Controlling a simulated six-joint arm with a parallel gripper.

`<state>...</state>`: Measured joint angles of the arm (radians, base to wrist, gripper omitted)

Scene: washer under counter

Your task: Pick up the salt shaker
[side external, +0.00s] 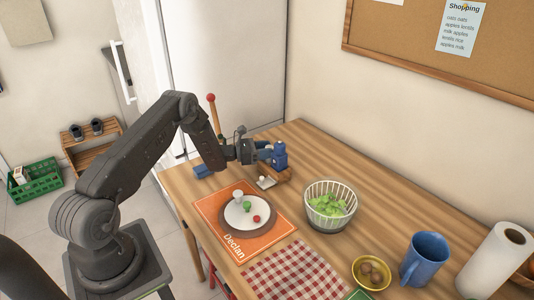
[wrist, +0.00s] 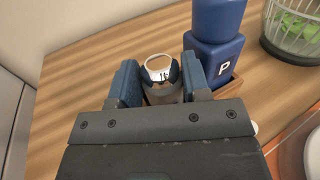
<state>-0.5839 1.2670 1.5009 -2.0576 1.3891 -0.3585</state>
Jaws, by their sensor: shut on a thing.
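My gripper (wrist: 160,78) is shut on the salt shaker (wrist: 158,70), which has a pale ring-shaped top and a greyish, see-through-looking body. The blue finger pads stand on either side of it, and its lower part is hidden behind the gripper body. In the side external view my gripper (side external: 262,150) reaches over the back of the table, beside the blue pepper shaker (side external: 279,156). That shaker, marked P, also shows close to the right finger in the wrist view (wrist: 213,50). I cannot tell whether the salt shaker is clear of its support.
The pepper shaker stands on a small wooden holder (wrist: 227,96). A salad basket (side external: 331,207), an orange mat (side external: 211,211) with a plate (side external: 235,222), a yellow bowl (side external: 370,274) and a blue jug (side external: 424,260) lie nearer the front. Bare wood shows along the wall.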

